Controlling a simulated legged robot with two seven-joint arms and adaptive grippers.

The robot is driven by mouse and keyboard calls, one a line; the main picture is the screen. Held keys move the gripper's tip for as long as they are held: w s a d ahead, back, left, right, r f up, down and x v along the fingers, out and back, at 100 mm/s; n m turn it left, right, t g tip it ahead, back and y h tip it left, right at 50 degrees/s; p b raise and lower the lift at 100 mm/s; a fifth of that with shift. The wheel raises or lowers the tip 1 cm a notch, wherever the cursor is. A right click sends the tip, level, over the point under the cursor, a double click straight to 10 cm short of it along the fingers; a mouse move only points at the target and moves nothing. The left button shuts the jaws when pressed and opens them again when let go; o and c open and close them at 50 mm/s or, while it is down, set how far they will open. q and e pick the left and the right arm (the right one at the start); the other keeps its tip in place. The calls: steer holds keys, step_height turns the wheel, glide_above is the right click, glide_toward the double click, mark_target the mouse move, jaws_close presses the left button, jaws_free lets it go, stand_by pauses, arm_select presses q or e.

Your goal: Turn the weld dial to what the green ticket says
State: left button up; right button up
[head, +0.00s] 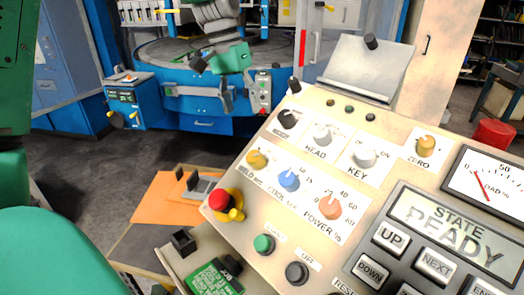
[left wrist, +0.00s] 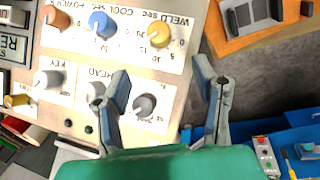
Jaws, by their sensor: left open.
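The weld dial is a yellow knob (head: 256,158) at the near left part of the sloping panel; the left wrist view shows it upside down (left wrist: 160,35), beside the words "WELD sec" and a number scale. I cannot tell its exact setting. A green ticket (head: 209,280) lies below the panel's left side; its print is too small to read. My left gripper (head: 240,98) is beyond the panel's far left edge, its grey fingers apart and empty. In the left wrist view its fingertips (left wrist: 163,80) are apart from the weld dial. My right gripper is out of view.
A blue cool knob (head: 289,179) and an orange power knob (head: 330,207) sit beside the weld dial. A red button (head: 219,201) stands at the panel's left edge. An orange mat (head: 160,205) lies left of it, and a blue machine (head: 205,108) stands behind.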

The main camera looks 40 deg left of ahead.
mark_target(253, 153)
arm_select(q)
steer(key=x, duration=1.3)
steer(key=shift+s+f, duration=0.1)
steer(key=shift+f, duration=0.3)
steer(key=shift+d+r, duration=0.1)
steer(key=c, duration=1.1)
